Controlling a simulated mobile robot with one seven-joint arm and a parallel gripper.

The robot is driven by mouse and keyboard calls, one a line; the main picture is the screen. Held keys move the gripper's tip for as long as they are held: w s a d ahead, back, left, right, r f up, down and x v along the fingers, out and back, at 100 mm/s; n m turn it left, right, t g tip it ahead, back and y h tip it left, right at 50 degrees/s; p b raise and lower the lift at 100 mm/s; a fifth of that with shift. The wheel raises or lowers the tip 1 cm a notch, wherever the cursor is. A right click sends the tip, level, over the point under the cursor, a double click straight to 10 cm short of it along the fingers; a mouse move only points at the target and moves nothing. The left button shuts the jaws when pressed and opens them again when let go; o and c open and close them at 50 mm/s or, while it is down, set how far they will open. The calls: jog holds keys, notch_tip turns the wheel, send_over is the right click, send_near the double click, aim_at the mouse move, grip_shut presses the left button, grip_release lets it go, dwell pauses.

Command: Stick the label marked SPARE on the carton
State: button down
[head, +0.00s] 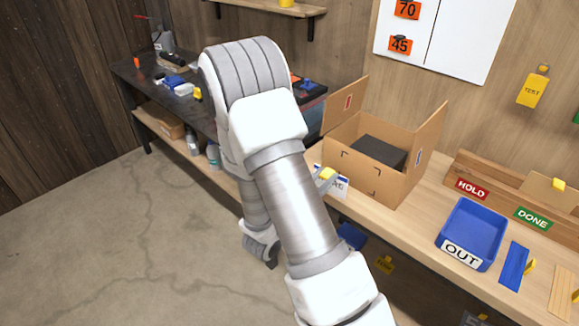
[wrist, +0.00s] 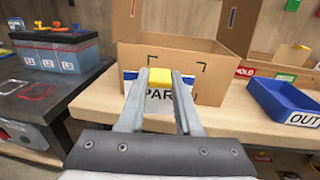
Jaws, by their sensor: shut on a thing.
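The carton (head: 362,172) stands open on the wooden bench, flaps raised, with a dark block inside. Its front face shows black corner marks in the wrist view (wrist: 214,82). My gripper (head: 326,174) is shut on the yellow tab of a white label (head: 341,186) with a blue edge. In the wrist view, my gripper (wrist: 160,77) holds the label (wrist: 158,103) upright before the lower left of the carton's front. The letters PAR show on it; the fingers hide its sides. I cannot tell whether the label touches the carton.
A blue OUT tray (head: 470,232) stands right of the carton. HOLD (head: 472,189) and DONE (head: 533,218) signs mark a wooden rack behind it. A dark workbench (head: 165,92) with small items is at the left. A battery-like box (wrist: 55,50) stands there.

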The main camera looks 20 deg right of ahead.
aim_at(339, 180)
jog(key=shift+s+d+f+m+g+h, duration=0.4)
jog(key=shift+s+d+f+m+g, duration=0.3)
jog(key=shift+s+d+f+g, duration=0.3)
jog(key=shift+w+a, duration=0.1)
jog(key=shift+b, duration=0.3)
jog(key=shift+x, duration=3.85)
jog(key=shift+w+d, duration=0.3)
jog(key=shift+d, duration=0.3)
jog(key=c, duration=0.5)
grip_release()
jog(key=shift+o, duration=0.3)
jog(key=o, duration=0.4)
